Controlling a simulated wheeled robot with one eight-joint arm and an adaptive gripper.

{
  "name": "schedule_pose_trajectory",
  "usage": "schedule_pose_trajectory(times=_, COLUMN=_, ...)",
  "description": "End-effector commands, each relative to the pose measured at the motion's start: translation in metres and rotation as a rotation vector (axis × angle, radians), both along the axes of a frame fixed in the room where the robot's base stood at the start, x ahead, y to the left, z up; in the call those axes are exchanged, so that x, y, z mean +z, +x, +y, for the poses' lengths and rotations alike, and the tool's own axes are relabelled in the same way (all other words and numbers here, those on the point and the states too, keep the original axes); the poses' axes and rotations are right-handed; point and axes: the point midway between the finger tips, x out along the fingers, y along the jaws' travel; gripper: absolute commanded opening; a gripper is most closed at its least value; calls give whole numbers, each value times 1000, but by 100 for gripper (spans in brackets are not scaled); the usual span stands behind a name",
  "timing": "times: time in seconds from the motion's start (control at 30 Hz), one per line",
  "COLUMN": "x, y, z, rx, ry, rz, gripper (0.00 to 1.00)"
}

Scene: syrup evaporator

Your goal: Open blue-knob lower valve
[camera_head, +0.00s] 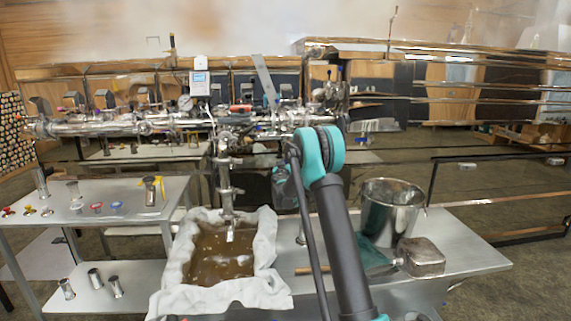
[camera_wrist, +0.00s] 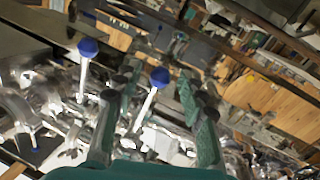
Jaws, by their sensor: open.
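Two blue round knobs on pale slim levers show in the wrist view. One blue knob (camera_wrist: 159,77) lies between the lines of my fingers, with its lever running down and left. The other blue knob (camera_wrist: 88,47) is farther left, outside the fingers. I cannot tell which one is the lower valve. My gripper (camera_wrist: 158,88) is open, one finger on each side of the nearer knob in the picture; no contact shows. In the head view my arm (camera_head: 343,245) reaches toward the steel pipework (camera_head: 110,125), and its own joint hides the gripper's fingers.
A cloth-lined tub (camera_head: 273,250) of brown liquid stands below the pipes. The left table (camera_head: 125,192) holds small fittings. Shiny pipes (camera_wrist: 40,100) crowd the wrist view's left.

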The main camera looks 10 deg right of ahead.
Motion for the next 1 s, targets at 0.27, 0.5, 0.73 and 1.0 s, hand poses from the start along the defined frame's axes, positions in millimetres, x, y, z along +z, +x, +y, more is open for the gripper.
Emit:
schedule_pose_trajectory(times=0.27, x=0, y=13, z=-3, rx=1, ry=0, rz=0, gripper=41)
schedule_pose_trajectory(times=0.5, x=0, y=13, z=-3, rx=1, ry=0, rz=0, gripper=36)
schedule_pose_trajectory(times=0.73, x=0, y=13, z=-3, rx=0, ry=0, rz=0, gripper=7)
schedule_pose_trajectory(times=1.0, x=0, y=13, z=-3, rx=0, ry=0, rz=0, gripper=0)
